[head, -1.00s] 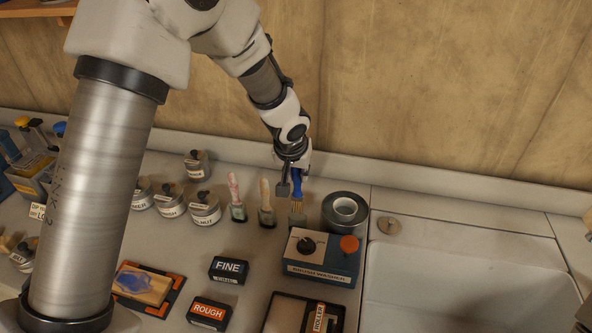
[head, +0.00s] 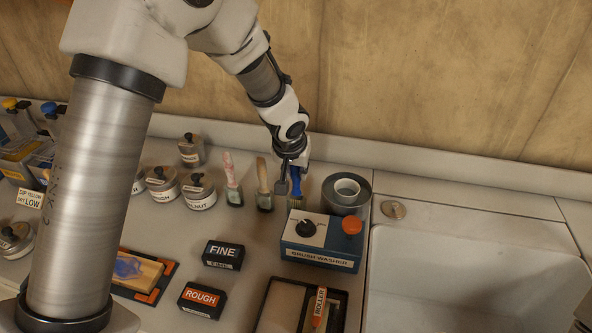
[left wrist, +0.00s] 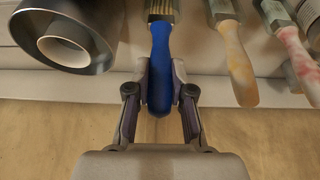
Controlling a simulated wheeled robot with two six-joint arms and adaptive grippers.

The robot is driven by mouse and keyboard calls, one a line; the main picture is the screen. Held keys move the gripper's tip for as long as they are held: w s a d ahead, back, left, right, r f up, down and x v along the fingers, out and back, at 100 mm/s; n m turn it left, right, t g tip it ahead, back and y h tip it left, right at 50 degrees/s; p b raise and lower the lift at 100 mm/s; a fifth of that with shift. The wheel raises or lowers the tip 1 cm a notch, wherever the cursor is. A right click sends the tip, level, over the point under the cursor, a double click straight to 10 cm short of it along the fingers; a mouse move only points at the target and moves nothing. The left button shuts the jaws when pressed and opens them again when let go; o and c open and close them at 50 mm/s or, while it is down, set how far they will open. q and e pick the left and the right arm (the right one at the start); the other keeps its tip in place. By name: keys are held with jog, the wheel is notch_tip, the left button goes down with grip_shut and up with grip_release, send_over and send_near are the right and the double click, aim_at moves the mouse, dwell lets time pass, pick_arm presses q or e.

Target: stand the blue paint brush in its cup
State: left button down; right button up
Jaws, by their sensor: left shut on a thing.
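The blue paint brush (head: 296,184) is upright with its bristles down, near the wall behind the grey box. My left gripper (head: 291,177) is shut on its blue handle. In the left wrist view the handle (left wrist: 160,60) sits between both fingers of the left gripper (left wrist: 160,88). Whether the bristles touch the counter I cannot tell. A dark round metal dish with a pale ring-shaped cup (head: 347,190) inside stands just right of the brush; whether this is the brush's cup I cannot tell. My right gripper is not in view.
Two other brushes, pink-handled (head: 230,170) and wooden-handled (head: 263,176), stand left of the blue one. Several lidded tins (head: 198,192) are further left. The grey-blue box with knobs (head: 321,240) is in front. A sink (head: 470,275) lies right.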

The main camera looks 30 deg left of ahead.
pick_arm(q)
jog(key=c, duration=0.9)
grip_release()
jog(key=shift+c, duration=0.2)
jog(key=v, duration=1.2)
